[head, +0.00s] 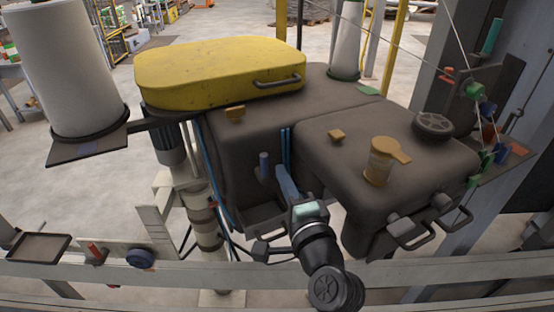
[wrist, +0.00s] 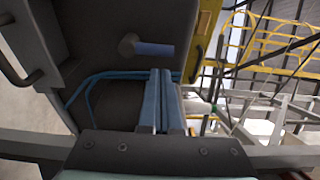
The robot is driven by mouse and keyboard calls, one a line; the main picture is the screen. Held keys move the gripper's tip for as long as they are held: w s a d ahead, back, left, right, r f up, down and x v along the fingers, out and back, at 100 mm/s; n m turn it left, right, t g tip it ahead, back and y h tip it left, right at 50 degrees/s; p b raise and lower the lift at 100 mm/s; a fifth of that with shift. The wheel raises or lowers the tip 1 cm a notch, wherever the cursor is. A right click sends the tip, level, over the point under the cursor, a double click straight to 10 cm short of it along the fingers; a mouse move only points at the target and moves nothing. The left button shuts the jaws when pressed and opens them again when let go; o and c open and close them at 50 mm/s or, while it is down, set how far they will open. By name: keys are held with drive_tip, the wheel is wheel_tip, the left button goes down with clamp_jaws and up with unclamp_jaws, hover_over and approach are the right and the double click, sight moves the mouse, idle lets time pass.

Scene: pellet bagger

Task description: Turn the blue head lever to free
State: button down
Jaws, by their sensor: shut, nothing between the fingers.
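The blue head lever (wrist: 154,48) shows in the wrist view as a short blue handle on a grey hub, sticking out to the right across a dark machine face. My gripper (wrist: 160,72) has two long blue fingers lying side by side, shut and empty. Its tips appear just below the lever in the wrist view, with no clear contact. In the head view my gripper (head: 280,168) is just right of the lever.
The dark machine body (head: 330,110) carries a yellow cover (head: 220,75) and an orange-capped part (head: 380,165). Blue hoses (wrist: 85,95) run beside the fingers. A grey rail (head: 180,275) crosses the front. Black handles (head: 415,230) stick out at right.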

sight(270, 150)
drive_tip(key=shift+x, duration=2.15)
